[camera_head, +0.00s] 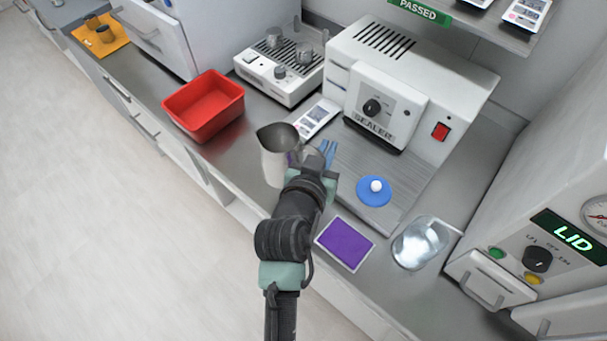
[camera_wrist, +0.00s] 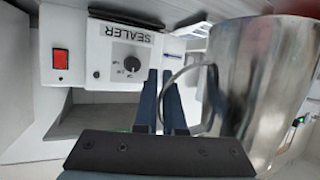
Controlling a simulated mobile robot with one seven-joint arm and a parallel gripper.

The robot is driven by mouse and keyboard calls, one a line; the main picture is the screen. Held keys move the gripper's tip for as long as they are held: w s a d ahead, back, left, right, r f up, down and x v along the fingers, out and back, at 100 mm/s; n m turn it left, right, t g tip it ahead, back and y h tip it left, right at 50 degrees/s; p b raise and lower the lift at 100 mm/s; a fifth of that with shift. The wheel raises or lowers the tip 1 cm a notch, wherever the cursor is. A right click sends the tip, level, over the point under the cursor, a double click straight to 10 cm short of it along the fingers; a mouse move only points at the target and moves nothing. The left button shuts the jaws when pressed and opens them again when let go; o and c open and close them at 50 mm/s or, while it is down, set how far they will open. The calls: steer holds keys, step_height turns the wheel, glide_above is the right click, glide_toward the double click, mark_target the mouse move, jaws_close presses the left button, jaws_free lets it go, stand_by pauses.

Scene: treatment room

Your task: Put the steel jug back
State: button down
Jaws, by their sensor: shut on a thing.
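The steel jug (camera_head: 272,163) is a shiny tapered vessel near the middle of the counter's front part, with its dark open mouth facing up in the head view. My gripper (camera_head: 327,152) is at the jug's right side, with its blue fingers pointing toward the sealer. In the wrist view the jug (camera_wrist: 268,85) fills the right side. Its curved handle runs to my fingers (camera_wrist: 165,100), which are shut on it. I cannot tell whether the jug's base touches the counter, as my arm and the angle hide it.
A red bin (camera_head: 204,104) stands left of the jug.

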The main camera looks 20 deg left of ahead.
step_height(320, 180, down, 8)
steer(key=shift+s+f+b, duration=0.1)
steer(key=shift+f+b, duration=0.15)
steer(key=shift+b, duration=0.15)
steer(key=shift+f, duration=0.15)
steer(key=c, duration=1)
jaws_free()
